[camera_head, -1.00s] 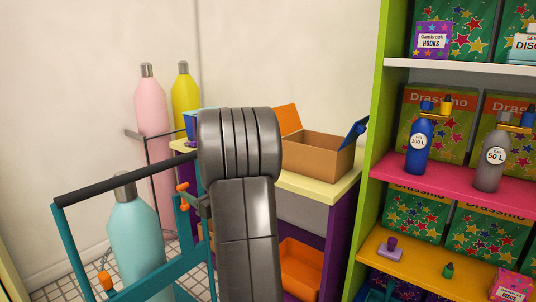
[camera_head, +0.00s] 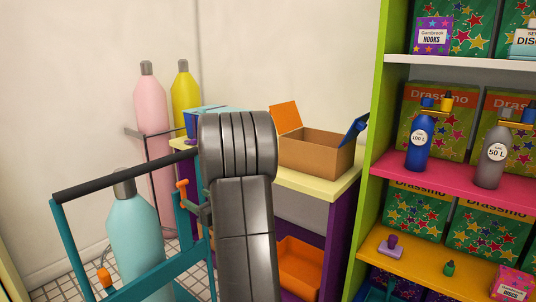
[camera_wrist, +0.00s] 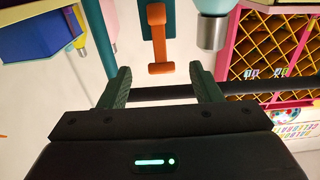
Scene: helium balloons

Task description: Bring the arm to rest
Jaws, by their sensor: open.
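My grey arm (camera_head: 243,215) rises in the middle of the head view, with its bend in front of the low cabinet. An orange clip (camera_wrist: 157,40) shows beyond the gap between the fingers.
A teal trolley with a black handle (camera_head: 125,178) and a teal gas cylinder (camera_head: 135,235) stand left of my arm. Pink (camera_head: 152,110) and yellow (camera_head: 183,88) cylinders stand behind. An open cardboard box (camera_head: 315,153) is on the cabinet. A stocked shelf unit (camera_head: 460,170) fills the right.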

